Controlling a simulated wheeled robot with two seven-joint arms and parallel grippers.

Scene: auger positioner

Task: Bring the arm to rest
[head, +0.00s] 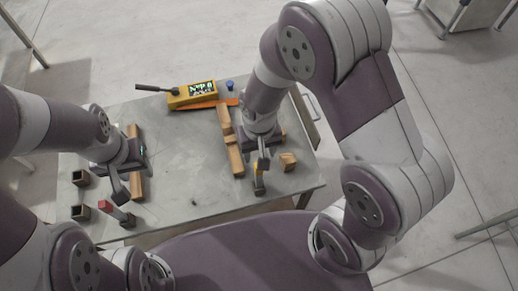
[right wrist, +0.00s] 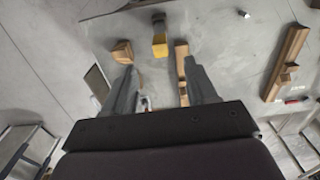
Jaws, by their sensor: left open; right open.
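My left gripper (head: 122,178) is at the left of the grey table (head: 190,165), by an upright wooden bar (head: 135,185); its fingers are partly hidden by its own arm. My right gripper (head: 260,168) hangs over the right half of the table. In the right wrist view its two fingers (right wrist: 160,90) stand wide apart with nothing held between them. A yellow piece with a dark end (right wrist: 159,44) lies beyond the fingertips; it also shows in the head view (head: 258,184).
A yellow box with a lit screen (head: 192,95) and a blue knob (head: 230,85) are at the table's back. Wooden bars (head: 228,135) and a wooden block (head: 288,161) lie near my right gripper. Dark square sockets (head: 81,178) and a red-topped piece (head: 112,208) stand at front left.

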